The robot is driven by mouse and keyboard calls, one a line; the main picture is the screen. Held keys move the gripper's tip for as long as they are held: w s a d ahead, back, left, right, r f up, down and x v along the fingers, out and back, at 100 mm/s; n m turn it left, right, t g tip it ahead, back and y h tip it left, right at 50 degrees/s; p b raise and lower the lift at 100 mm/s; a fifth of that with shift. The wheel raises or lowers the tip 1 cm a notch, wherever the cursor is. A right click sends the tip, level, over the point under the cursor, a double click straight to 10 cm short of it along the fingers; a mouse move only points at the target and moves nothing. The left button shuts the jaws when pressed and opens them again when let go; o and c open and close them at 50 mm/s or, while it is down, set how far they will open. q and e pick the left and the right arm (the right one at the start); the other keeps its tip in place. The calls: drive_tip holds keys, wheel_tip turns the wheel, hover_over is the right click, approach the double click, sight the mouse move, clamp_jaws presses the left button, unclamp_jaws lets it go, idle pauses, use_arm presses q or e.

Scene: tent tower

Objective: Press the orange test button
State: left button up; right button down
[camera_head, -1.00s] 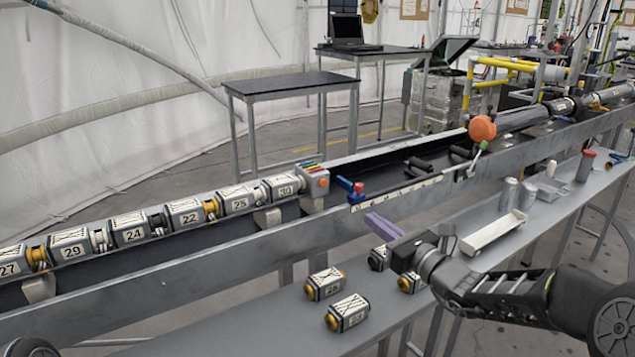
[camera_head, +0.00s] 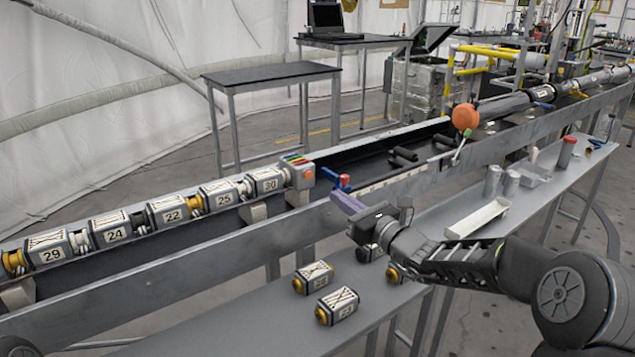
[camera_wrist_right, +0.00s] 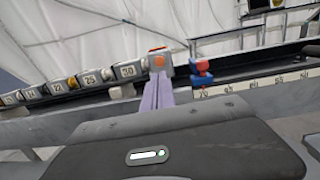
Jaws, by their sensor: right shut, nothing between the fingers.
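The orange test button (camera_head: 308,174) sits on the front face of a grey box (camera_head: 297,176) at the right end of the row of numbered modules. In the right wrist view the orange button (camera_wrist_right: 158,62) shows just above the purple fingertips. My right gripper (camera_head: 345,202) is shut and empty, its purple fingers together and pointing up and left toward the box. A gap remains between the fingertips and the button in the head view. My left gripper is not in view; only a dark part shows at the lower left corner.
Numbered modules (camera_head: 107,227) line the grey rail trough. A blue and red clamp (camera_head: 338,181) stands right of the button, close to the fingers. An orange ball-shaped knob (camera_head: 465,117) is farther along. Loose modules (camera_head: 337,306) and a white tray (camera_head: 477,218) lie on the lower bench.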

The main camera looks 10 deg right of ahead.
sight(310, 177)
drive_tip(key=x, duration=0.8)
drive_tip(key=shift+w+a+p, duration=0.2)
drive_tip(key=shift+w+p, duration=0.15)
drive_tip(key=shift+p, duration=0.05)
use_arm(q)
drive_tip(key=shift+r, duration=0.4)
